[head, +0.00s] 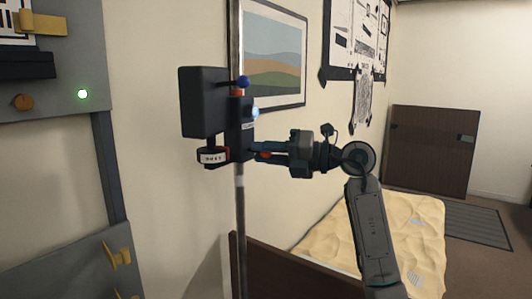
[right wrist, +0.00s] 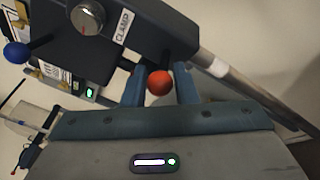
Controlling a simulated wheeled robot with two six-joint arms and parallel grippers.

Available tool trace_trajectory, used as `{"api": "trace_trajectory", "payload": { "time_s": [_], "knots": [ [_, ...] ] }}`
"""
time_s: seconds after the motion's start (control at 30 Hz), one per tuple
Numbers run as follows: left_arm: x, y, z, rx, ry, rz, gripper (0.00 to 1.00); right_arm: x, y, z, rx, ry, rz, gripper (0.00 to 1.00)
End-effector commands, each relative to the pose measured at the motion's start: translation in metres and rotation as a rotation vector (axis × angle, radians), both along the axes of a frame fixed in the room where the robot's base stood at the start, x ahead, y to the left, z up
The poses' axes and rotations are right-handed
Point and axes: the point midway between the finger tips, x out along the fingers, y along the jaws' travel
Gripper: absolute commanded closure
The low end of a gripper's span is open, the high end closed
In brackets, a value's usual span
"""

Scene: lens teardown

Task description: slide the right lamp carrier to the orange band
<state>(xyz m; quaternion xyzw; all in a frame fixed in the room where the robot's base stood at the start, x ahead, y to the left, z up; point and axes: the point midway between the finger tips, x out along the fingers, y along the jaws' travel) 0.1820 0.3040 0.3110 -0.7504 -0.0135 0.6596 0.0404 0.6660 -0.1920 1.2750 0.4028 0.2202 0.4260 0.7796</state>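The lamp carrier (head: 241,130) is a dark block on an upright metal pole (head: 238,215), with a black lamp box (head: 203,100) at its left. It also shows in the right wrist view (right wrist: 150,28), with a "CLAMP" label and a round knob (right wrist: 88,17). A narrow orange band (head: 239,93) shows on the pole just above the carrier block. My right gripper (head: 256,150) reaches the carrier from the right. My left gripper is not in view.
A pale band (head: 239,181) marks the pole lower down. A grey panel (head: 62,85) stands left; a bed (head: 415,225) lies behind my right arm.

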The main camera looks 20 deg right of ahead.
Motion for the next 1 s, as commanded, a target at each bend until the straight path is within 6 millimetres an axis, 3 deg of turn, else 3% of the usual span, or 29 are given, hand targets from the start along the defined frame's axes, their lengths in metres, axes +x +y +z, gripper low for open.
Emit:
{"api": "trace_trajectory", "payload": {
  "time_s": [0.07, 0.47, 0.6, 1.0],
  "knots": [
    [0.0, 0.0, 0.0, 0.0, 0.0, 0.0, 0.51, 0.0, 0.0, 0.0, 0.0, 0.0, 0.0, 0.58],
    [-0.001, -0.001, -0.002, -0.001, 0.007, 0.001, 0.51, -0.003, -0.006, -0.001, 0.0, 0.0, -0.001, 0.58],
    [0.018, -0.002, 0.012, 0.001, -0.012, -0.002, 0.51, -0.013, -0.023, -0.003, -0.003, 0.001, -0.004, 0.58],
    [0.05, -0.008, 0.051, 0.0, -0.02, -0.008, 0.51, -0.048, -0.078, -0.003, -0.002, 0.001, -0.003, 0.58]
  ]
}}
